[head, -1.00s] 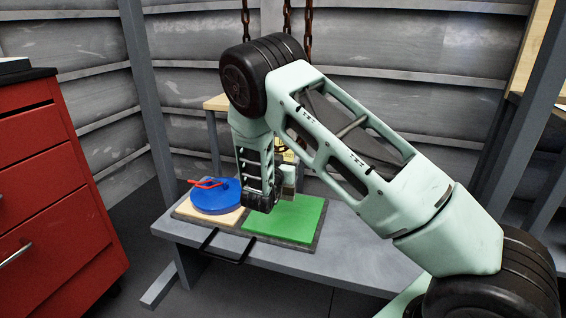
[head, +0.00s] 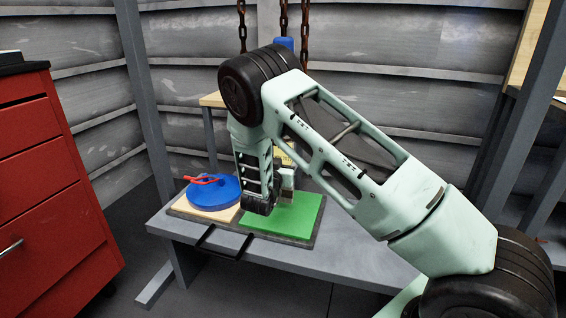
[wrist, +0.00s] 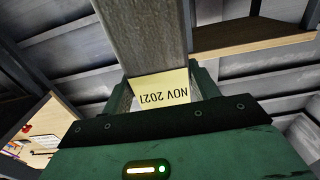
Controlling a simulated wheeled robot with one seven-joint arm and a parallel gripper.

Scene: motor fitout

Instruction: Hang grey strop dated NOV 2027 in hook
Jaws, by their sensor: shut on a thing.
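My gripper (wrist: 168,92) is shut on a grey strop (wrist: 150,38), which runs up and away between the fingers in the wrist view. A cream label on the strop (wrist: 163,91) shows upside down between the fingers. It reads NOV and a year starting 202; I cannot tell whether the last digit is 1 or 7. In the head view my gripper (head: 287,188) is low over the green mat, partly hidden by my wrist. Rusty chains (head: 283,18) hang behind my arm. A blue block (head: 284,44) shows there just above my elbow; I cannot make out a hook.
A grey bench (head: 345,245) carries a tray with a green mat (head: 300,222) and a wooden board with a blue disc and red piece (head: 213,191). A black handle (head: 222,246) is at its front. A red drawer cabinet (head: 50,180) stands left.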

